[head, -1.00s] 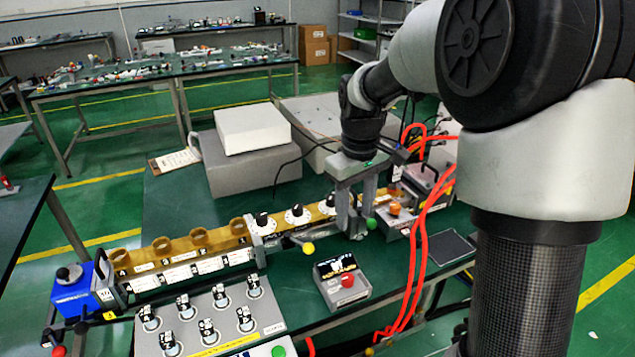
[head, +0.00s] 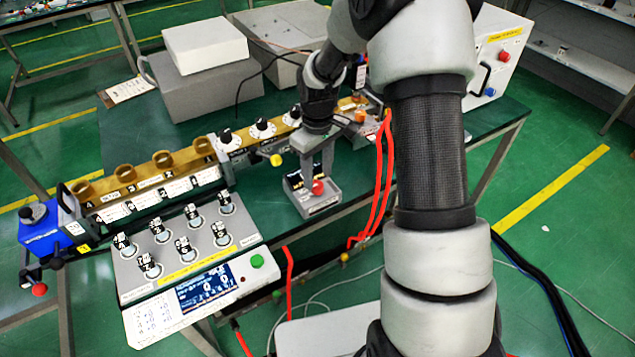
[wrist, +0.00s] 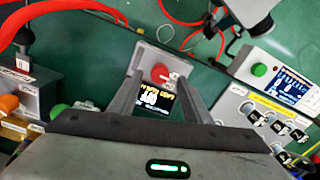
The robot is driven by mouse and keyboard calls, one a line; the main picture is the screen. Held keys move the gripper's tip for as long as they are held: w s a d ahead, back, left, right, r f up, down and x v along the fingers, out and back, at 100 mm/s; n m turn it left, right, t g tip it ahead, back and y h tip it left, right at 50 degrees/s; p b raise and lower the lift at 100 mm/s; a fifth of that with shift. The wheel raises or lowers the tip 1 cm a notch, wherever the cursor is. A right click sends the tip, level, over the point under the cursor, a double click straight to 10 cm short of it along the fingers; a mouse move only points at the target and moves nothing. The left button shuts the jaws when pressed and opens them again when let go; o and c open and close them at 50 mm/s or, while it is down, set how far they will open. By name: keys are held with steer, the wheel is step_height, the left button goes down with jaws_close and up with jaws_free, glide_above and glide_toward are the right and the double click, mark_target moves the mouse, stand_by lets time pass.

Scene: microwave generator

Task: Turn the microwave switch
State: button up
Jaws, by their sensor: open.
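A small grey box with a dark display (head: 294,181) and a red knob (head: 318,187) stands near the table's front edge. No label tells me which control is the microwave switch. My gripper (head: 317,168) is open, with its fingers pointing down just above this box. In the wrist view the fingers (wrist: 161,80) frame the red knob (wrist: 160,72) and the lit display (wrist: 155,100) with nothing held between them. I cannot tell whether the fingertips touch the box. Part of the box's back is hidden behind the gripper in the head view.
A panel with several knobs (head: 158,238), a screen (head: 208,288) and a green button (head: 257,261) lies left of the box. A brass rail with dials (head: 262,129) runs behind it. Red hoses (head: 383,190) hang to its right. White and grey boxes (head: 208,43) stand at the back.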

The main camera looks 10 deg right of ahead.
mark_target(317, 184)
steer(key=shift+f, duration=1.8)
steer(key=c, duration=1)
steer(key=shift+c, duration=0.2)
steer(key=m+b, duration=0.1)
steer(key=m, duration=0.4)
steer(key=shift+m, duration=0.4)
steer(key=m, duration=0.5)
steer(key=shift+a+m+b, duration=0.1)
steer(key=shift+m+b, duration=0.2)
steer(key=shift+m, duration=0.4)
